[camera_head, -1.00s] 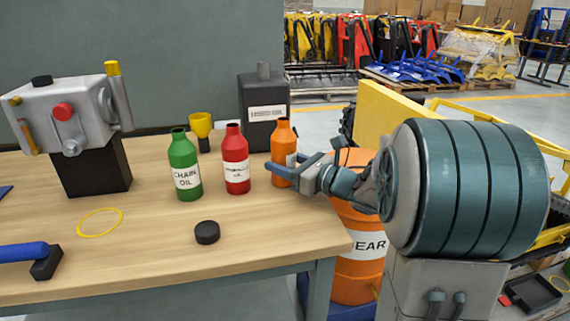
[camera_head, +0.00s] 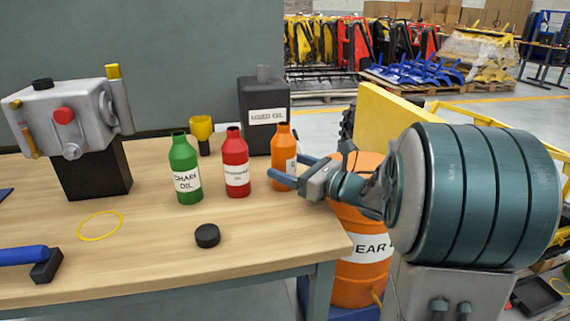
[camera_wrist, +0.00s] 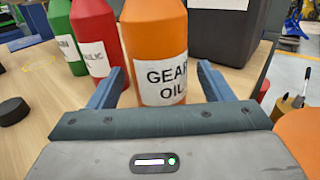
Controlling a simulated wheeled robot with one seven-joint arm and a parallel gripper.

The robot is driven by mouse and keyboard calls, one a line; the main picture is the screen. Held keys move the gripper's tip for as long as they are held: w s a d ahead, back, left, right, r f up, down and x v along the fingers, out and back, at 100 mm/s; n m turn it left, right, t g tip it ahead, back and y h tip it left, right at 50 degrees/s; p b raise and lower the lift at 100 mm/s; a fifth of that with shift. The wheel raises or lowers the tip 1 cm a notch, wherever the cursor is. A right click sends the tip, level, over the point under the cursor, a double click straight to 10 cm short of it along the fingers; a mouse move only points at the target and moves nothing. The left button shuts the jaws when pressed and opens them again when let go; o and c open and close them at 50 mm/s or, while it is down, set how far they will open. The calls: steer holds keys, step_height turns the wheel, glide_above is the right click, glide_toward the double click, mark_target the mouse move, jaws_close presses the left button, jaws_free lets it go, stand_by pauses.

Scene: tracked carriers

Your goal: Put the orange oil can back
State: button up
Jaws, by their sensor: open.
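The orange oil can (camera_head: 282,150) stands upright on the workbench, right of the red bottle. In the wrist view the orange can (camera_wrist: 155,40) shows its "GEAR OIL" label, with its top cut off by the frame. My gripper (camera_head: 284,170) is open at the bench's right side. In the wrist view its two fingers (camera_wrist: 158,82) point at the can, one to each side, with the can in or just beyond the gap. I cannot tell whether either finger touches it.
The red bottle (camera_head: 236,170) and green chain oil bottle (camera_head: 184,172) stand left of the can. The black used oil container (camera_head: 265,125) is behind. A black cap (camera_head: 207,236) and yellow ring (camera_head: 100,226) lie on the bench (camera_head: 150,255). An orange drum (camera_head: 358,285) stands beside it.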

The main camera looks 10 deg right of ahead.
steer(key=v, duration=1)
steer(key=shift+s+d, duration=0.15)
steer(key=shift+d, duration=0.05)
